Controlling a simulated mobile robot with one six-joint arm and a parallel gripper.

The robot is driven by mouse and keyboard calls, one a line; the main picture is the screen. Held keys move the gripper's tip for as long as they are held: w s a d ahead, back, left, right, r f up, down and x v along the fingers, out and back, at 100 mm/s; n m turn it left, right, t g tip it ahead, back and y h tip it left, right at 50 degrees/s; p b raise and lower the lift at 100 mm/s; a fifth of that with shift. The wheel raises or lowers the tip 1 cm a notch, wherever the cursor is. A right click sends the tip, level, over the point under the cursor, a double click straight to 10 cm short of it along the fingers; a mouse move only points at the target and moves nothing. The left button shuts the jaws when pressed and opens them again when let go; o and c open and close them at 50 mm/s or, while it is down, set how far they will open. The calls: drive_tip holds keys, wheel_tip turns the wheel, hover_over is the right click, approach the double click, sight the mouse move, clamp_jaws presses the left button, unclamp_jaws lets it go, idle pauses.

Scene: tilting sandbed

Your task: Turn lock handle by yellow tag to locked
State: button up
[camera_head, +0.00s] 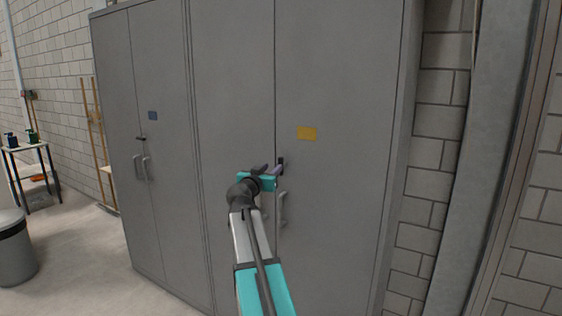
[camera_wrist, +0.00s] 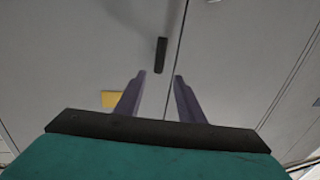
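The yellow tag (camera_head: 307,133) is on the right door of the nearer grey cabinet (camera_head: 340,60). It also shows in the wrist view (camera_wrist: 111,98), left of the fingers. The dark lock handle (camera_wrist: 161,55) stands upright beside the door seam in the wrist view, just beyond the fingertips and roughly in line with the gap between them. In the head view the lock handle (camera_head: 281,161) is partly hidden by my gripper (camera_head: 274,170). My gripper (camera_wrist: 160,79) is open, with nothing between its fingers. I cannot tell the exact distance from the fingertips to the handle.
Door pulls (camera_head: 283,208) sit below my gripper. A second grey cabinet at the left carries a blue tag (camera_head: 152,115) and a level lock handle (camera_head: 141,139). A bin (camera_head: 14,250) and a small table (camera_head: 30,147) stand far left. A block wall (camera_head: 430,170) is at right.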

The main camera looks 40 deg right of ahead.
drive_tip(key=p+x, duration=0.2)
drive_tip(key=x, duration=0.6)
drive_tip(key=shift+d, duration=0.2)
drive_tip(key=shift+w, duration=0.1)
clamp_jaws()
